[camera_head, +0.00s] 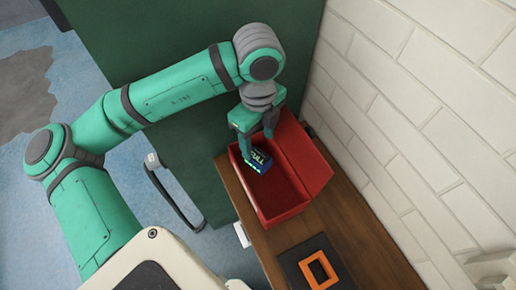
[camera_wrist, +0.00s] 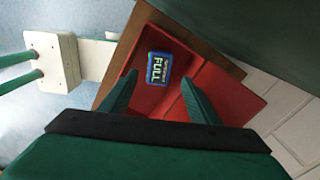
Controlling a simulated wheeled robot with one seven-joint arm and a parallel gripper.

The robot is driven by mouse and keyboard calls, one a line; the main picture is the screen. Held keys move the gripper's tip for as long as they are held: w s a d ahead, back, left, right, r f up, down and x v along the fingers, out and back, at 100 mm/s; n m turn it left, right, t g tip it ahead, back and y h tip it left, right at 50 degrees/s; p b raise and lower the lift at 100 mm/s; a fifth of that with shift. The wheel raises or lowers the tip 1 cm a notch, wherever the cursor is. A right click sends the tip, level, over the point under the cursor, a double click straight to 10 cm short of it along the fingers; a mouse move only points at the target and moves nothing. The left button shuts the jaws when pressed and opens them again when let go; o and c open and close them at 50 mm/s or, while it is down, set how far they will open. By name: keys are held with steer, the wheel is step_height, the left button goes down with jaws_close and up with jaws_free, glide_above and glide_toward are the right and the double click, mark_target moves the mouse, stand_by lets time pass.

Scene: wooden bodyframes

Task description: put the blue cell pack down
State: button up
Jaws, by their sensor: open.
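The blue cell pack (camera_head: 260,161), a small dark block with a blue-green edge and "FULL" on its face, is inside the open red box (camera_head: 284,214), toward its far end. It also shows in the wrist view (camera_wrist: 158,68), over the red floor of the box. My gripper (camera_head: 258,147) is open at the far end of the box, right by the pack. In the wrist view its fingers (camera_wrist: 158,82) are spread apart, with the pack just past and between the tips. I cannot tell whether a finger touches it.
The red box, its lid open on the right, stands on a wooden bench (camera_head: 375,248). A dark square with an orange frame (camera_head: 319,269) lies at the near end. A white brick wall (camera_head: 430,110) rises close on the right; a green cabinet (camera_head: 150,110) stands at left.

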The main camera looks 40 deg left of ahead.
steer(key=shift+r, duration=2.25)
